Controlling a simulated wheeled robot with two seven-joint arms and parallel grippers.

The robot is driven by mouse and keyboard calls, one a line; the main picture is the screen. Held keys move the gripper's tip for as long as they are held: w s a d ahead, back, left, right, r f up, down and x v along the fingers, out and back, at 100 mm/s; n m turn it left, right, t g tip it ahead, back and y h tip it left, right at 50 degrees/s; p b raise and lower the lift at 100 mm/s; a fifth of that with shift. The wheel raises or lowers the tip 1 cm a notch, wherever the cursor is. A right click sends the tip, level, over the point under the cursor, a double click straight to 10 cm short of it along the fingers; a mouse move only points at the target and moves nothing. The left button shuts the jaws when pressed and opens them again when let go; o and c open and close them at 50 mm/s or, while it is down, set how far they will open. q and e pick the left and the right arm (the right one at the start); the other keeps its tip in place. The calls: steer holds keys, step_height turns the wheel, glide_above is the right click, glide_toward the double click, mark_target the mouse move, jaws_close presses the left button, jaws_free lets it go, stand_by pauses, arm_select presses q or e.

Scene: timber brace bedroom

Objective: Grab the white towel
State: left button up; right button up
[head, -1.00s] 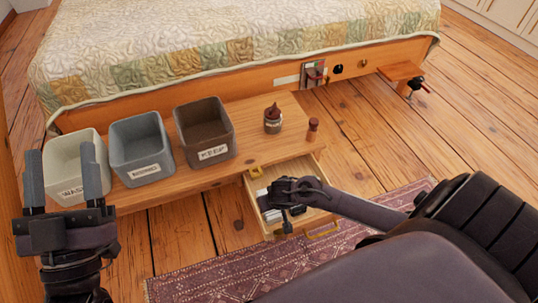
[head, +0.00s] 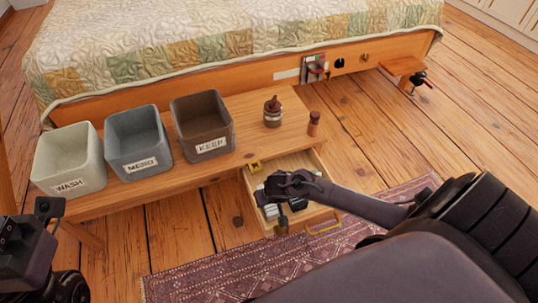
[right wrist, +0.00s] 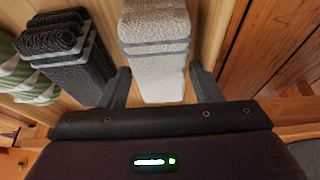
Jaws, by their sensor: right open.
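The white towel (right wrist: 155,50) is a rolled, banded bundle in the open drawer (head: 322,216). In the right wrist view it lies between the two fingers of my open right gripper (right wrist: 160,82). I cannot tell whether the fingers touch it. In the head view my right gripper (head: 283,213) reaches down into the drawer and hides much of what lies there. A dark grey rolled towel (right wrist: 65,50) and a green-and-white striped one (right wrist: 22,75) lie left of the white towel. My left gripper (head: 48,212) is partly visible at the lower left, its fingers unclear.
Bins marked WASH (head: 68,184), MEND (head: 140,164) and KEEP (head: 210,146) stand on the wooden bench (head: 240,165). A brown jar (head: 273,113) and a small bottle (head: 314,123) stand right of them. The drawer's wooden wall (right wrist: 220,40) is close on the white towel's right.

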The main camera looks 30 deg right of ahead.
steer(key=shift+f, duration=0.1)
stand_by(0.4)
steer(key=c, duration=0.7)
